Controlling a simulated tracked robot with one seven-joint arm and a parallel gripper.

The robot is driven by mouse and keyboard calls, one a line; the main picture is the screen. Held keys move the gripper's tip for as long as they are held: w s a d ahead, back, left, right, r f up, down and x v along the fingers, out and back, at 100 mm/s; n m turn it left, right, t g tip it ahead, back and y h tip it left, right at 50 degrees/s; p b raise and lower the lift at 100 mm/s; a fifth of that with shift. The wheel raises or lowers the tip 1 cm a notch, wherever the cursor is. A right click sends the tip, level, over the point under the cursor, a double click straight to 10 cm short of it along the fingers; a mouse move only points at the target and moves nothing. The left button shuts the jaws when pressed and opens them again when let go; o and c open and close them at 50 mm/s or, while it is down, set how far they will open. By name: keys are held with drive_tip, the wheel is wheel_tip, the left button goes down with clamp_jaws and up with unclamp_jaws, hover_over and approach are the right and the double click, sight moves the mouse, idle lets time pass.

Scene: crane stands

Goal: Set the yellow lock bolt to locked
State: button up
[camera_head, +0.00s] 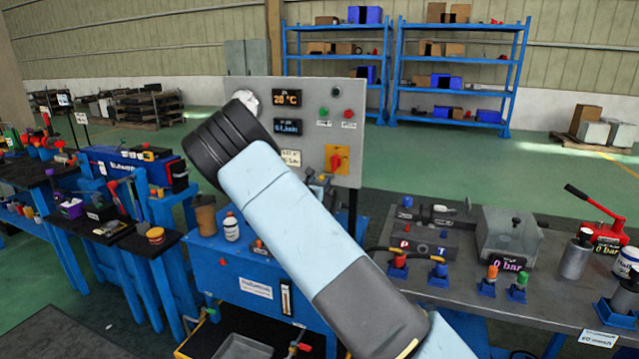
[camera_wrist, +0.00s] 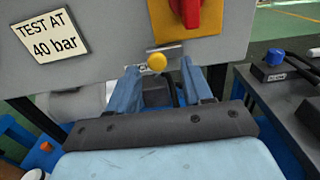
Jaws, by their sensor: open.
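The yellow lock bolt shows in the wrist view as a round yellow knob (camera_wrist: 156,62) on a small metal bracket. It sits just below a red rotary handle (camera_wrist: 187,10) on a yellow plate, on the grey panel. My gripper (camera_wrist: 160,76) is open, its two blue fingers pointing toward the panel. The knob appears between the fingertips in the picture; whether they touch it I cannot tell. In the head view the red handle (camera_head: 337,161) shows on the panel (camera_head: 350,103); my arm covers much of the area below, and I cannot make out the bolt there.
A label reading TEST AT 40 bar (camera_wrist: 51,35) is left of the handle. A workbench (camera_head: 545,285) with gauges, fittings and a red hand pump (camera_head: 603,233) stands at right. A brown cup (camera_head: 204,214) and white bottle (camera_head: 231,227) stand on the blue stand at left.

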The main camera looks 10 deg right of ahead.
drive_tip(key=v, duration=1.1)
drive_tip(key=shift+s+a, duration=0.25)
drive_tip(key=shift+s, duration=0.05)
drive_tip(key=shift+f, duration=0.1)
drive_tip(key=s+d+r+m+g, duration=0.5)
drive_tip(key=s+d+m+g, duration=0.1)
drive_tip(key=s+d+m, duration=0.35)
drive_tip(key=s+d+r+m+g, duration=0.5)
drive_tip(key=s+d+m, duration=0.4)
drive_tip(key=s+d, duration=0.15)
drive_tip(key=s+a+r+m+y, duration=0.3)
drive_tip(key=s, duration=0.6)
drive_tip(key=s+a+r+m+y, duration=0.3)
drive_tip(key=s+m, duration=0.1)
drive_tip(key=s, duration=0.5)
drive_tip(key=s+a+r+m+t+y, duration=0.1)
drive_tip(key=s+a+r+m+y, duration=0.1)
drive_tip(key=s, duration=0.7)
drive_tip(key=shift+s+a+r+m+y, duration=0.4)
drive_tip(key=shift+a+m+y, duration=0.15)
drive_tip(key=shift+m, duration=0.6)
drive_tip(key=shift+d, duration=0.1)
